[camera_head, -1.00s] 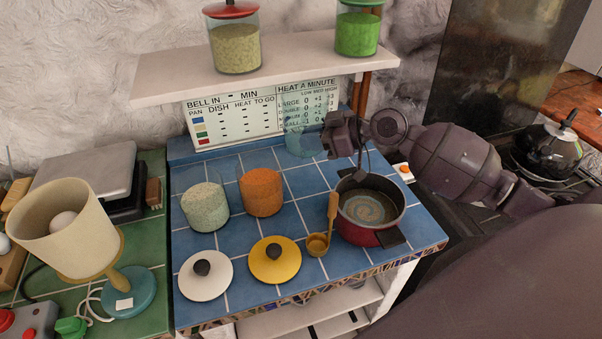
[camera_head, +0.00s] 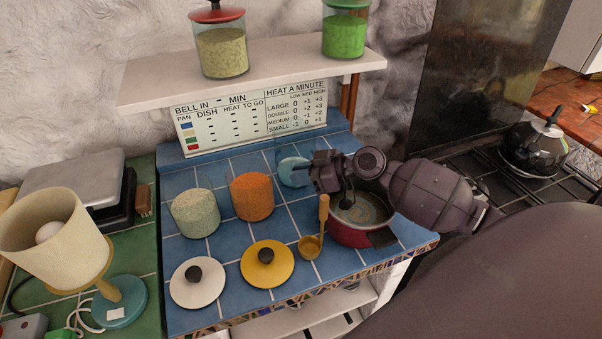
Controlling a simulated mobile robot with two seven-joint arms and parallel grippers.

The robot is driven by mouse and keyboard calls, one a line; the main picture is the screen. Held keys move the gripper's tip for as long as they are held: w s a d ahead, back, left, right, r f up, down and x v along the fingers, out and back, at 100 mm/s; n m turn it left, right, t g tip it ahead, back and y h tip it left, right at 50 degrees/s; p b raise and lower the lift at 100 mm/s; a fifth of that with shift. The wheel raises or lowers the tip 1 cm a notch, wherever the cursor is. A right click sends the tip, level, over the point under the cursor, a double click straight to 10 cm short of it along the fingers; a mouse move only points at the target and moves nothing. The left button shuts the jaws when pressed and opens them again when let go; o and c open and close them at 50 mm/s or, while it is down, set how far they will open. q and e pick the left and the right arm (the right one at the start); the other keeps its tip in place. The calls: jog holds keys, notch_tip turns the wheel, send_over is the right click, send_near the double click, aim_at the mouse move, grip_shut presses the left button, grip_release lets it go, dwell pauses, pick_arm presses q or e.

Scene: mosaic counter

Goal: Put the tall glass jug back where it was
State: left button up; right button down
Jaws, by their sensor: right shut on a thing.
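The tall glass jug (camera_head: 293,170) is clear, with pale blue contents low in it. It is at the back of the blue tiled counter (camera_head: 222,258), in front of the heating chart and left of the red pot. My right gripper (camera_head: 313,172) comes in from the right and is shut on the jug's right side. The jug looks upright. Its base seems at or close to the tiles, but I cannot tell whether it touches. The gripper hides part of the jug's right side. My left gripper is not in view.
The red pot (camera_head: 347,236) stands under my right arm. A jar of orange grains (camera_head: 252,197) and a jar of pale grains (camera_head: 196,213) stand to the left. A white lid (camera_head: 197,288), a yellow lid (camera_head: 267,272) and a ladle (camera_head: 310,246) are in front. A shelf (camera_head: 160,88) overhangs behind.

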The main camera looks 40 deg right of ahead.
jog(key=c, duration=1.2)
grip_release()
jog(key=b+v, duration=0.1)
jog(key=v, duration=0.6)
jog(key=shift+s+d+r, duration=0.15)
